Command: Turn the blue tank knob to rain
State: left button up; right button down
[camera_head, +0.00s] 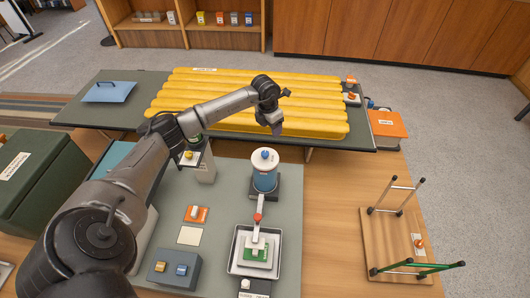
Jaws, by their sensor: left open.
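The blue tank (264,179) stands upright on a dark base near the middle of the grey mat. The label settings around the knob are too small to read. My left gripper (275,129) hangs pointing down just beyond the tank, over the near edge of the yellow pad in the picture. It is open, apart from the knob, and holds nothing visible. My right gripper is not in view.
A yellow ridged pad (220,90) lies on the table behind. A metal tray (234,264) with a green-and-white piece stands in front of the tank, with a red-tipped lever between. A grey switch box (172,268) is front left. An upturned stool (388,232) lies right.

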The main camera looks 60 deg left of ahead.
aim_at(265, 153)
pick_arm(q)
jog(key=shift+g, duration=0.7)
jog(key=f+b, duration=0.1)
jog(key=f, duration=0.3)
jog(key=s+f+b, duration=0.1)
jog(key=f, duration=0.3)
jog(key=s+f+b, duration=0.1)
jog(key=f, duration=0.3)
jog(key=shift+a+f+b, duration=0.35)
jog(key=shift+a, duration=0.05)
jog(key=shift+f, duration=0.7)
jog(key=c, duration=0.9)
